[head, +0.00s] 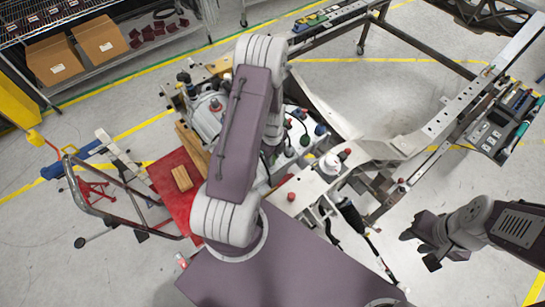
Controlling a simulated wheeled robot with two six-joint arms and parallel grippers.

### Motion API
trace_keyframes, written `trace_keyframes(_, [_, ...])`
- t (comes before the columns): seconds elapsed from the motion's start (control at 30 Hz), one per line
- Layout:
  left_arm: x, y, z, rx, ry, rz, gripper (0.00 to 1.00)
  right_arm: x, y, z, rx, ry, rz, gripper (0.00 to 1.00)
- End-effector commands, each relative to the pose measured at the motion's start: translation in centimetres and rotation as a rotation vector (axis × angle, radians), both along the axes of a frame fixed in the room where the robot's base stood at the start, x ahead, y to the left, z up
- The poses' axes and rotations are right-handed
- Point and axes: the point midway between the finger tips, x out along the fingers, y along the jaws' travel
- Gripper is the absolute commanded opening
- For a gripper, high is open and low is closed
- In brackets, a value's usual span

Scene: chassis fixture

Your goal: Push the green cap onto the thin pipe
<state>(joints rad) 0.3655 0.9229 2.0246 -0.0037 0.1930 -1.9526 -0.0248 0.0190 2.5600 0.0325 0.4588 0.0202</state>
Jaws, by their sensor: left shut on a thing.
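My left arm stands in the middle of the head view, bent over the chassis fixture (405,146). Only a dark part of my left gripper (269,152) shows past the arm's right edge. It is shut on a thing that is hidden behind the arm. A small dark green cap (305,140) shows among several coloured caps right of the arm. I cannot make out which of the pipes there is the thin pipe. My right gripper (418,249) is at the lower right, open and empty, apart from the fixture, with its fingers spread.
A red cap (291,197) and a blue cap (320,129) stand close to the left arm. A red board (178,205) with a wooden block (182,179) lies to the left. Cardboard boxes (54,60) sit on a shelf at the upper left. Floor is free around the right gripper.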

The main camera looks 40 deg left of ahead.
Motion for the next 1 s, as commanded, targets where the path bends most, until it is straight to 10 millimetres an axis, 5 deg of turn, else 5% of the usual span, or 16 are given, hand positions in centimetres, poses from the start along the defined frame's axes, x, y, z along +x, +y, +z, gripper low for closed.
trace_keyframes(0.6, [0.0,0.0,-1.2,0.0,0.001,0.0,0.0,0.0,0.0,-0.9,0.0,0.0,0.0,0.36])
trace_keyframes(0.63, [0.0,0.0,-1.1,0.0,0.001,0.0,0.36,0.0,0.0,-0.9,0.0,0.0,0.0,0.36])
trace_keyframes(0.7, [0.0,0.0,-1.1,0.0,0.001,0.0,0.55,0.0,0.0,-0.8,0.0,0.0,0.0,0.36])
trace_keyframes(1.0, [0.0,0.0,-1.0,0.0,0.0,0.0,0.56,0.0,0.0,-0.8,0.0,0.0,0.0,0.36])
